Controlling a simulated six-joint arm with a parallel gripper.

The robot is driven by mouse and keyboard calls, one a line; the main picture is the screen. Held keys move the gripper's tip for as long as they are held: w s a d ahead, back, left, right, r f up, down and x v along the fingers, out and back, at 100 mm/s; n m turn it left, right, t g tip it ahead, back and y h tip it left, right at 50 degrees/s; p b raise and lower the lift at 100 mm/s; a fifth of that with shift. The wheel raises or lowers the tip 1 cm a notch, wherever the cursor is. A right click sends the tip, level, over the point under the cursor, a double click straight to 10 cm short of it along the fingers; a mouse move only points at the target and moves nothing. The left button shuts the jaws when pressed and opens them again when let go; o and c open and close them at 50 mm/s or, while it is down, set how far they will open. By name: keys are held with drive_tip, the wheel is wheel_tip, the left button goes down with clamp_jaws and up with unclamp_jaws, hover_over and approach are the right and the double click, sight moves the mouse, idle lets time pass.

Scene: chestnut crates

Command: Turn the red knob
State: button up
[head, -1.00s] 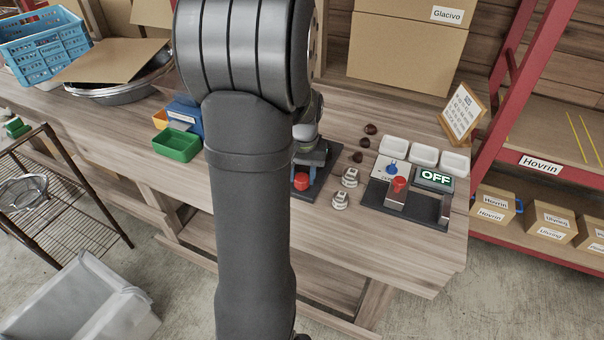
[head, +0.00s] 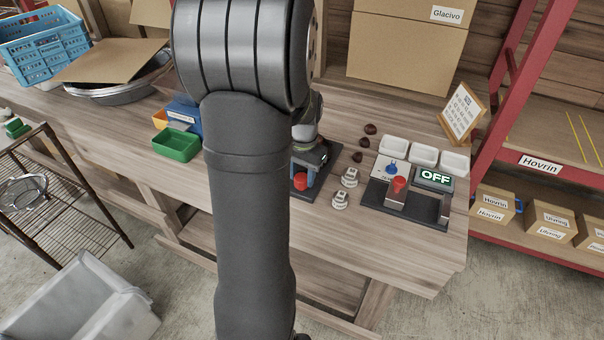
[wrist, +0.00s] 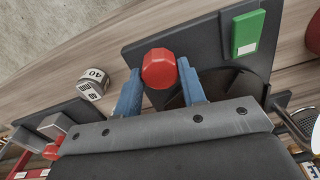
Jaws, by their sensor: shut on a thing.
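The red knob (wrist: 159,69) sits on a dark base plate (wrist: 215,35), seen from close up in the wrist view. It also shows in the head view (head: 300,180), low beside my arm. My gripper (wrist: 160,80) has its two blue fingers on either side of the knob and is shut on it. In the head view my arm covers the left part of the base plate and most of the gripper. A green block with a white label (wrist: 247,33) is on the same plate in the wrist view.
To the right stand two small weights (head: 349,177), a scale-like device reading OFF (head: 435,177) with a red-topped lever (head: 399,184), and white trays (head: 424,155). Brown chestnuts (head: 368,142) lie behind. A green bin (head: 177,145) is on the left. The bench front is clear.

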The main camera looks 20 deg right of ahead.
drive_tip(key=o, duration=1)
drive_tip(key=shift+r, duration=0.1)
wheel_tip(320, 180, up, 17)
drive_tip(key=shift+s+d+r, duration=0.15)
drive_tip(key=shift+s, duration=0.05)
wheel_tip(320, 180, down, 18)
drive_tip(key=shift+w+r, duration=0.15)
drive_tip(key=shift+r, duration=0.1)
idle(0.4)
